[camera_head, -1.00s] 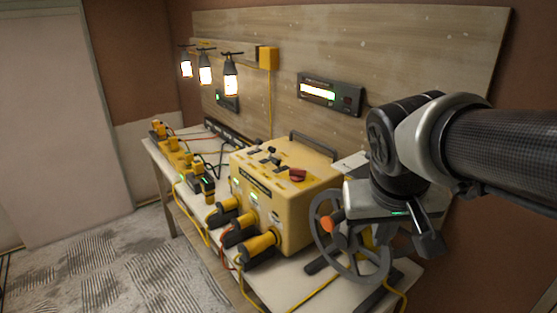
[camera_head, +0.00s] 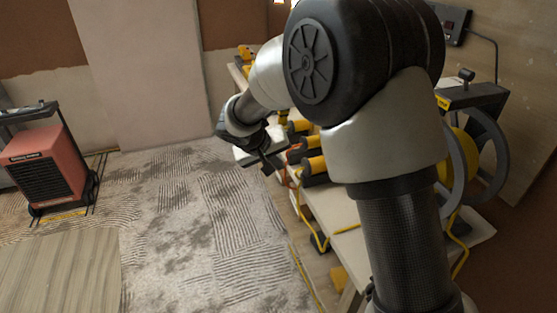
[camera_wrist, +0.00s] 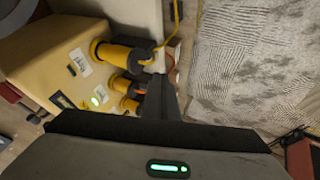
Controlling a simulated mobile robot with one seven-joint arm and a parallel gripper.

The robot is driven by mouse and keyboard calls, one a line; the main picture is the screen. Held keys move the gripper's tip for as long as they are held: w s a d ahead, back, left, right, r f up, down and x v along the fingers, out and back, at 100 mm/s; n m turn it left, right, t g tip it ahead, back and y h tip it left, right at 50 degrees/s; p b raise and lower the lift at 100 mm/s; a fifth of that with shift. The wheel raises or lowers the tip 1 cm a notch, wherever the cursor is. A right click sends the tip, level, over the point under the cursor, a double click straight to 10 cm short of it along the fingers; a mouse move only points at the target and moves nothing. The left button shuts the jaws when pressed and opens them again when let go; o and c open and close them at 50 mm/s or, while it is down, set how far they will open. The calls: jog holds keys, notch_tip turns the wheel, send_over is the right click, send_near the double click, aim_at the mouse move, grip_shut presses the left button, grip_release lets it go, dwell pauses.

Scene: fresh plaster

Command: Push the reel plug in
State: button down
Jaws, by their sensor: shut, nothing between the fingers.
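Several yellow plugs with dark ends sit at the front of the yellow power box (camera_wrist: 40,55). In the wrist view one larger plug (camera_wrist: 118,55) has a yellow cord by its dark end, and two more plugs (camera_wrist: 121,84) (camera_wrist: 130,104) are beyond it. In the head view, plugs (camera_head: 313,167) show partly behind my arm. The cable reel (camera_head: 485,165) stands on the bench at right. I cannot tell which plug is the reel's or how deep each sits. My gripper (camera_head: 268,165) is shut and empty in front of the plugs; its dark fingers (camera_wrist: 162,92) also show in the wrist view.
The bench (camera_head: 338,215) runs along the wall, with yellow cords hanging over its front edge. My arm hides most of the power box in the head view.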

aim_at(314, 164)
jog(key=shift+w+d+f+p, duration=0.2)
jog(key=shift+w+d+f, duration=1.15)
jog(key=shift+d, duration=0.1)
jog(key=shift+w+d+f+p, duration=0.15)
jog(key=shift+w+d+f, duration=1.05)
jog(key=shift+d+f, duration=0.2)
jog(key=shift+w+d+f+b, duration=0.1)
jog(key=shift+w+d+b, duration=0.05)
jog(key=shift+d+b, duration=0.2)
jog(key=d, duration=0.1)
jog(key=w+d+b, duration=0.1)
jog(key=d+b, duration=0.1)
jog(key=shift+w+d, duration=0.25)
jog(key=shift+d, duration=0.1)
jog(key=shift+d+r, duration=0.2)
jog(key=shift+w, duration=0.1)
jog(key=shift+b, duration=0.3)
